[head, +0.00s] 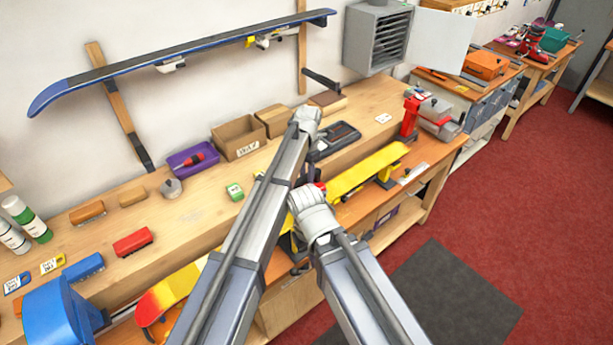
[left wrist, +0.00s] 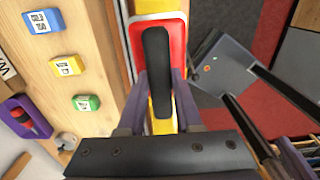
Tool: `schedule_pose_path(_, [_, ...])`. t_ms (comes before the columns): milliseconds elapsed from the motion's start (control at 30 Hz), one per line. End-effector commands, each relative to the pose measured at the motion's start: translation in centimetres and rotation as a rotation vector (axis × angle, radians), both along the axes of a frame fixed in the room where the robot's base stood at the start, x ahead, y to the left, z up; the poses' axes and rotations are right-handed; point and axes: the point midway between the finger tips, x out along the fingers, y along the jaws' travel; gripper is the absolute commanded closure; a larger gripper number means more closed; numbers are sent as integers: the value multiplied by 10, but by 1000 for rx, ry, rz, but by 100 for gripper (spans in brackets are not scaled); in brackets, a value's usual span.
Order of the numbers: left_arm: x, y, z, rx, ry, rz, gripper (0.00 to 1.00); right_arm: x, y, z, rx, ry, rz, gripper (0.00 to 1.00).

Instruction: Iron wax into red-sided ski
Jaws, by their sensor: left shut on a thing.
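The yellow ski (head: 370,170) with red at its edge and tip (head: 165,297) lies along the bench front. My arms hide its middle. My left gripper (left wrist: 160,88) is shut on the black handle (left wrist: 156,62) of the red wax iron (left wrist: 174,40). The iron is over the ski, lined up with it; I cannot tell whether it touches. In the head view only a bit of the iron's red (head: 321,186) shows between my arms. My right gripper does not show; its arm crosses in front of the ski.
Labelled wax blocks in blue (left wrist: 43,21), yellow (left wrist: 67,66) and green (left wrist: 86,103) lie on the bench beside the ski. A purple tray (head: 178,163), a cardboard box (head: 240,137) and a red vise (head: 410,115) stand farther back or right. A blue-edged ski (head: 180,55) hangs above.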

Motion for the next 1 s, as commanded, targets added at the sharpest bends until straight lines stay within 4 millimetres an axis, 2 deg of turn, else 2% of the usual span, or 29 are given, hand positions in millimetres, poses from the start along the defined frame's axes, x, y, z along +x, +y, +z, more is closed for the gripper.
schedule_pose_path(67, [-1, -5, 8, 0, 0, -7, 100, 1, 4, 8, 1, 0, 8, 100])
schedule_pose_path(467, [-1, -5, 9, 0, 0, -8, 100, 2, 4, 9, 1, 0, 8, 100])
schedule_pose_path(800, [-1, -5, 36, 0, 0, -8, 100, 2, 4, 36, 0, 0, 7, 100])
schedule_pose_path(1000, [-1, -5, 37, 0, 0, -8, 100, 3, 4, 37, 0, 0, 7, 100])
